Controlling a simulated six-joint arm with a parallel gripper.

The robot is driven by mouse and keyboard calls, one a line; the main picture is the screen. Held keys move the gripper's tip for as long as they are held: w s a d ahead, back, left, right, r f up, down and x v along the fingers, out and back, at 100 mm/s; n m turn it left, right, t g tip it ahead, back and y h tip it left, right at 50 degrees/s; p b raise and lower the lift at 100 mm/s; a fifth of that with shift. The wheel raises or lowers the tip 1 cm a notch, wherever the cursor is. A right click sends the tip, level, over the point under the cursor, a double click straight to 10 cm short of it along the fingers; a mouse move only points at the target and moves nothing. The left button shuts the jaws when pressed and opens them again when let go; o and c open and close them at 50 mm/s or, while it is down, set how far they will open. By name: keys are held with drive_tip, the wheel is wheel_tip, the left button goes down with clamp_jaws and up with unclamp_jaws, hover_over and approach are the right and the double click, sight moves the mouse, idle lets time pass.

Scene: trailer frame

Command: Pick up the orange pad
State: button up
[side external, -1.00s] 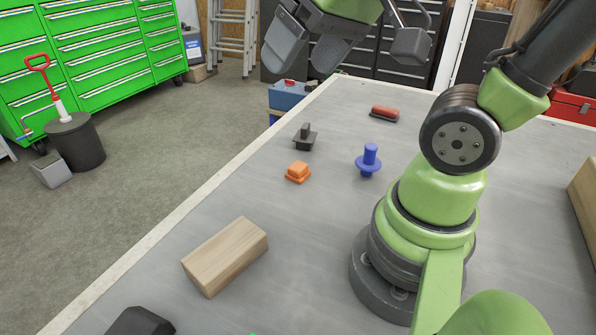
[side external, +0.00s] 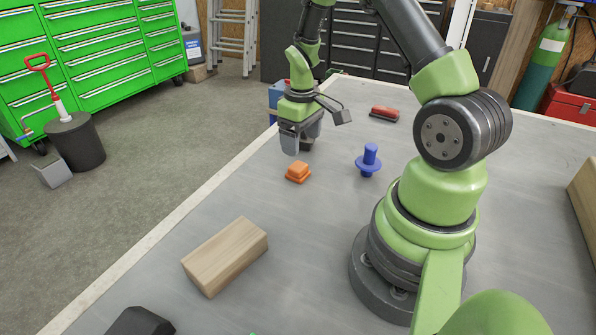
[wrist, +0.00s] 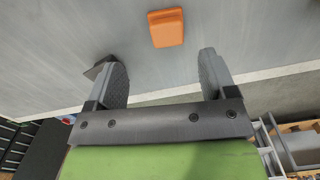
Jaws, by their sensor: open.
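The orange pad (side external: 298,172) lies on the grey table, a small block with a stepped top. My gripper (side external: 301,146) points down just behind the pad in the side view, low over the table. In the wrist view the pad (wrist: 166,28) lies ahead of and between the two spread fingers (wrist: 163,68), beyond their tips. The gripper is open, nothing is between its fingers, and it appears apart from the pad.
A dark grey piece (wrist: 98,70) is beside the left finger in the wrist view; the gripper hides it in the side view. A blue knob piece (side external: 369,160) stands right of the pad, a red piece (side external: 385,114) behind. A wooden block (side external: 225,256) lies in front.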

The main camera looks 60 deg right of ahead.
sight(298, 166)
drive_tip(key=f, duration=0.7)
drive_tip(key=shift+w+a+f, duration=0.2)
drive_tip(key=shift+a+f, duration=0.15)
drive_tip(key=shift+a, duration=0.05)
drive_tip(key=c, duration=1)
